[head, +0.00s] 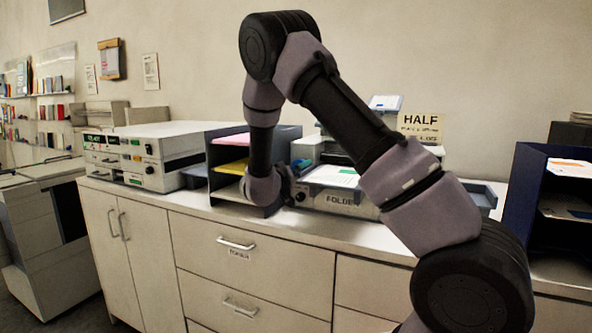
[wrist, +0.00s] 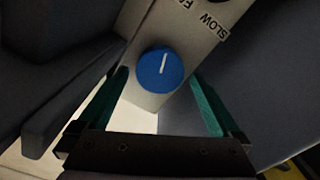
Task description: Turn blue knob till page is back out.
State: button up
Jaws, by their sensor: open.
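The blue knob (wrist: 160,70) has a white pointer line and sits on a pale panel (wrist: 190,35) lettered "SLOW". In the wrist view my gripper (wrist: 158,80) is open, with one teal finger on each side below the knob. The knob is between and just beyond the fingertips, and I see no contact. In the head view, my arm reaches down to the left side of the machine labelled "FOLDER" (head: 340,199); the knob and fingertips are not clear there. A white printed page (head: 333,177) lies on top of the machine's front.
A dark sorter (head: 284,142) with pink and yellow sheets stands close left of the machine. A grey machine (head: 150,155) is further left. A blue tray rack (head: 528,190) stands at right. A "HALF" sign (head: 420,122) is behind. The counter's front strip (head: 290,226) is clear.

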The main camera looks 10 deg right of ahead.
jog(key=shift+w+d, duration=0.15)
jog(key=c, duration=1.3)
jog(key=shift+m, duration=0.3)
jog(key=m, duration=1.3)
jog(key=shift+d+f, duration=0.1)
jog(key=shift+d, duration=0.05)
